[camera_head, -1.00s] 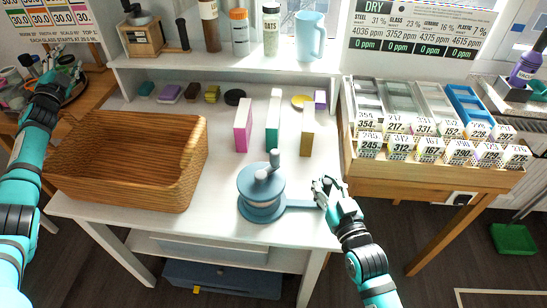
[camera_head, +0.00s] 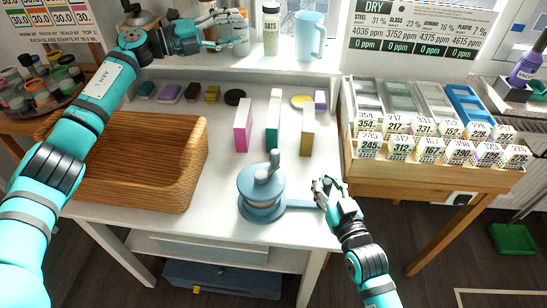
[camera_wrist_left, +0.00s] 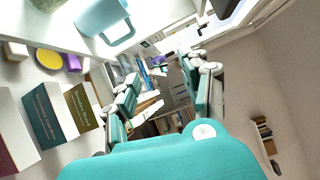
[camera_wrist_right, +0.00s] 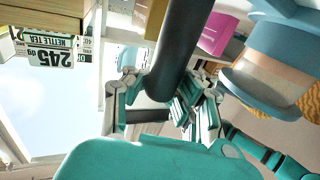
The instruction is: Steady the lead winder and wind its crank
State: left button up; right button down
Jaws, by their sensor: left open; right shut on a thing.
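The lead winder (camera_head: 261,193), a blue-grey round drum on a disc base, stands upright near the table's front edge. Its crank with an upright knob (camera_head: 275,160) is on top. A flat arm (camera_head: 300,204) extends from its base to the right. My right gripper (camera_head: 326,188) is shut on the end of this arm. In the right wrist view a dark bar (camera_wrist_right: 182,45) runs between the fingers, and the winder's drum (camera_wrist_right: 275,75) shows at the right. My left gripper (camera_head: 238,30) is open and empty, raised in front of the back shelf, well apart from the crank.
A wicker basket (camera_head: 150,185) fills the table's left, under my left arm. Upright boxes (camera_head: 273,122) stand behind the winder. A blue mug (camera_head: 310,38) and a jar (camera_head: 271,30) stand on the shelf near my left gripper. A rack of labelled trays (camera_head: 430,165) is at right.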

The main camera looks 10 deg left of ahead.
pick_arm(q)
jog(key=s+d+f+m+g+y, duration=0.25)
jog(key=s+d+m+g, duration=0.35)
jog(key=d, duration=0.6)
jog(key=m+g+y, duration=0.4)
jog(key=y, duration=0.8)
send_over(274, 151)
jog(key=f, duration=1)
jog(key=shift+d+f, duration=0.25)
jog(key=shift+s+a+f+y, duration=0.1)
jog(key=shift+a+f+y, duration=0.1)
jog(key=shift+y, duration=0.15)
jog(key=shift+f, duration=3.9)
jog(key=shift+c, duration=0.2)
jog(key=c, duration=0.7)
